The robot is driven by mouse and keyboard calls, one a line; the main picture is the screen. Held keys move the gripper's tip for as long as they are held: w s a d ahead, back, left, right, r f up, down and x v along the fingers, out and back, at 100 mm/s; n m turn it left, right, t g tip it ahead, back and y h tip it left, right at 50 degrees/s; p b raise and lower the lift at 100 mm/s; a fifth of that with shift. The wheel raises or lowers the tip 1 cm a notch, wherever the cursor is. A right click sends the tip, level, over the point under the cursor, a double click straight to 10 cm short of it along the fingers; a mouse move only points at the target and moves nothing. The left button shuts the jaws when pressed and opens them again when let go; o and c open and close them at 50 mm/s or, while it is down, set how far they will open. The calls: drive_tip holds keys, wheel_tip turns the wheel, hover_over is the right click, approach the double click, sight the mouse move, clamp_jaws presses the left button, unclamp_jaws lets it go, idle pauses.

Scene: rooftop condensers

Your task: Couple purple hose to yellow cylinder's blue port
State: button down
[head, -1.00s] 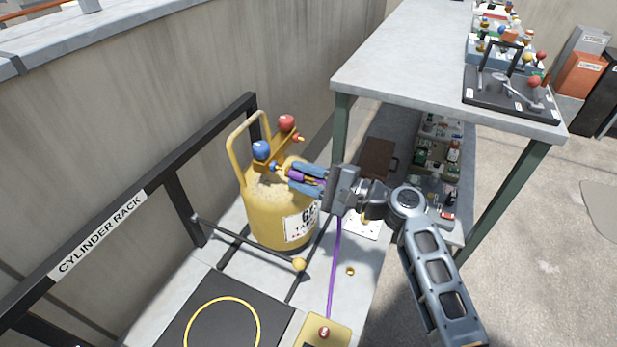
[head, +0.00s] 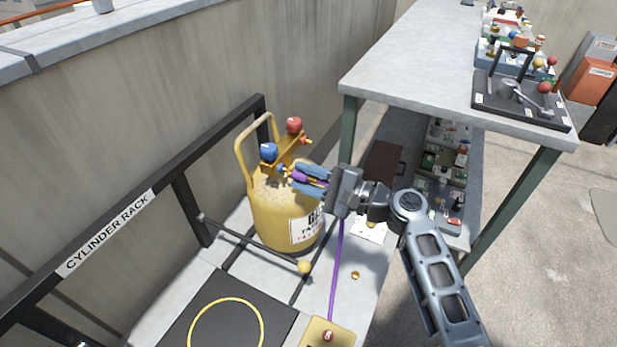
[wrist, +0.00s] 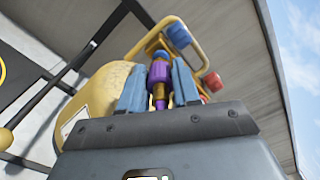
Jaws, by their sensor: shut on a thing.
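The yellow cylinder (head: 272,215) stands upright on the rack, with a blue knob (head: 268,152) and a red knob (head: 294,125) on its top valve bar. My gripper (head: 305,180) is shut on the purple hose's end fitting (wrist: 160,80), which lies between the blue fingers in the wrist view. The fitting's tip is at the port under the blue knob, which also shows in the wrist view (wrist: 178,36). It seems to touch the port, but I cannot tell if it is locked. The purple hose (head: 336,270) hangs below my gripper to a yellow box.
The yellow box (head: 318,335) with a red knob sits at the front. A black rack bar with a ball end (head: 304,266) crosses before the cylinder. A grey table (head: 410,60) stands at right, with loaded shelves below. A concrete wall (head: 170,120) is behind.

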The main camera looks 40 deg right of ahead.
sight(318, 182)
drive_tip(key=shift+x, duration=0.9)
idle(1.2)
drive_tip(key=c, duration=0.7)
unclamp_jaws()
drive_tip(key=shift+c, duration=0.2)
drive_tip(key=shift+s, duration=0.15)
drive_tip(key=shift+p+v, duration=0.3)
drive_tip(key=shift+v, duration=3.35)
